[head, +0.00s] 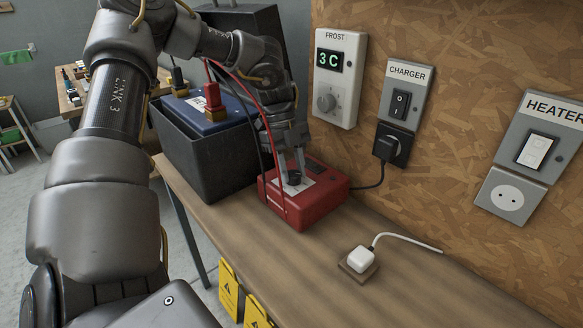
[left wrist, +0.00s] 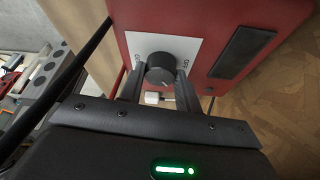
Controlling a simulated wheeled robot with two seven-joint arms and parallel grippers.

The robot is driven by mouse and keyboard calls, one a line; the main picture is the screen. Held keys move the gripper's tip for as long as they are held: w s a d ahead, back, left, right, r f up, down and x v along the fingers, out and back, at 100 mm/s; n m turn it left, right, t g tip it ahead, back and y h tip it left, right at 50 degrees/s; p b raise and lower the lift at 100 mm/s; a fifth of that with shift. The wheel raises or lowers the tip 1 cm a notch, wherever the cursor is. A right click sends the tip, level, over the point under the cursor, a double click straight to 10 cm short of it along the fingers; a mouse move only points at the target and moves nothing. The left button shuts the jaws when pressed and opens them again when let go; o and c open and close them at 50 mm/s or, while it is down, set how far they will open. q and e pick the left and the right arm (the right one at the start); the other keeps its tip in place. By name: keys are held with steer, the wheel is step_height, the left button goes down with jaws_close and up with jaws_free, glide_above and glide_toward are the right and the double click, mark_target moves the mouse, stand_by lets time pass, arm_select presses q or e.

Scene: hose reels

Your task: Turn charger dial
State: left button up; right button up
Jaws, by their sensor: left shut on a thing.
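The red charger (head: 318,202) sits on the wooden bench top against the particle-board wall. Its black dial (head: 293,178) sits on a white label plate on its top. My left gripper (head: 292,170) reaches down from above and is shut on the dial. In the left wrist view the dial (left wrist: 161,69) stands between the two fingers of the gripper (left wrist: 157,85), with a pale pointer mark and small lettering on the plate beside it. My right gripper is in neither view.
A black box with a blue battery (head: 212,112) and red and black leads stands left of the charger. The wall holds the frost unit (head: 338,80), charger switch (head: 400,103) and heater switch (head: 535,149). A white plug (head: 360,259) lies on the bench; the front right is clear.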

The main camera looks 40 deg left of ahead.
arm_select(q)
steer(key=shift+m, duration=0.5)
steer(key=shift+g, duration=0.3)
steer(key=o, duration=1)
steer(key=shift+c, duration=0.2)
steer(key=v, duration=0.7)
steer(key=shift+r, duration=0.2)
steer(key=shift+a, duration=0.15)
